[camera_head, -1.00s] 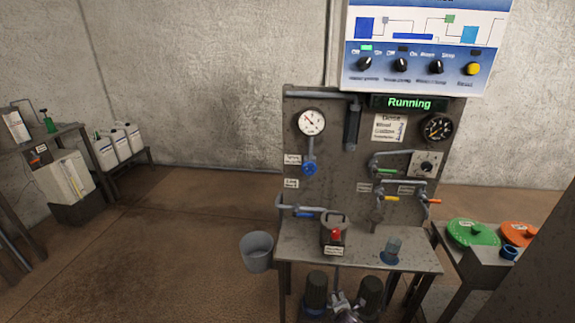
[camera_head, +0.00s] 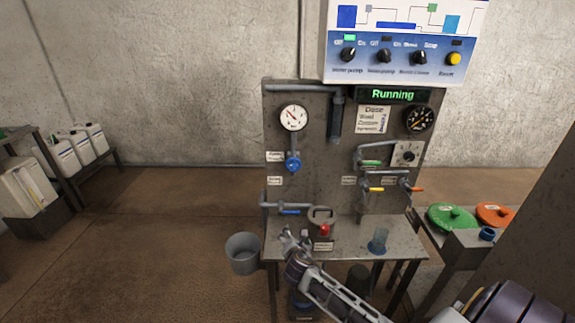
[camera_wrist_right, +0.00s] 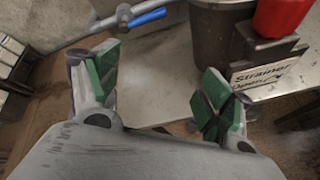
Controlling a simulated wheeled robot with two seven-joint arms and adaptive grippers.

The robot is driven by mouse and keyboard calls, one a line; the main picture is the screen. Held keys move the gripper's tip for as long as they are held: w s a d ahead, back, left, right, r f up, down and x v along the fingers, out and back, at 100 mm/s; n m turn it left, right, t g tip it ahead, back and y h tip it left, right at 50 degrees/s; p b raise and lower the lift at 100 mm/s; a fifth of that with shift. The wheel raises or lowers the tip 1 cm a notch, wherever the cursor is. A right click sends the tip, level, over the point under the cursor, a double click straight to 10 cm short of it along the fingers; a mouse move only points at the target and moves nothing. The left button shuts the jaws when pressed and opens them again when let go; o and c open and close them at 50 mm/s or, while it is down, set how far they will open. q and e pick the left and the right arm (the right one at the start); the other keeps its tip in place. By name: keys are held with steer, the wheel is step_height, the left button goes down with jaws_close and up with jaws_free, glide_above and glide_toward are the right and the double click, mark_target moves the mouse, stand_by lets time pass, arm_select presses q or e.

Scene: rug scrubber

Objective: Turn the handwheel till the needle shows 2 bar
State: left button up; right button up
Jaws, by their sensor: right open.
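The blue handwheel (camera_head: 293,163) sits on a pipe on the upright panel, below a round white gauge (camera_head: 293,118) with a red needle; the scale is too small to read. My right gripper (camera_head: 291,238) is open and empty over the front left edge of the bench, well below the handwheel. In the right wrist view its two green-padded fingers (camera_wrist_right: 154,92) are spread apart, with nothing between them but the bench edge behind. The handwheel is not in the right wrist view. My left gripper is not in view.
A pot with a red knob (camera_head: 324,229) and a "Strainer" label stands on the bench (camera_head: 350,247), close right of my gripper. A blue-handled valve (camera_wrist_right: 147,18) is on a pipe behind. A grey bucket (camera_head: 242,255) is at left, a blue cup (camera_head: 378,240) at right.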

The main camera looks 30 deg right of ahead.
steer(key=w+d+r+n+t+h, duration=0.15)
steer(key=r+n, duration=0.25)
steer(key=r, duration=0.6)
steer(key=w+r+n+t+h, duration=0.2)
steer(key=w+r+n+t, duration=0.15)
steer(key=r, duration=0.75)
glide_toward(293, 165)
steer(key=shift+x, duration=1.15)
steer(key=shift+n+g, duration=0.4)
steer(key=shift+n, duration=0.05)
steer(key=shift+r+p+x, duration=0.1)
steer(key=shift+p+x, duration=0.15)
steer(key=shift+x, duration=0.75)
steer(key=shift+r+p+x, duration=0.15)
steer(key=shift+p+x, duration=0.1)
steer(key=shift+x, duration=0.75)
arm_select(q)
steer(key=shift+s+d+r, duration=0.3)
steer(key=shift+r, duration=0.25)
arm_select(e)
steer(key=shift+x, duration=2)
steer(key=c, duration=1)
steer(key=shift+c, duration=0.2)
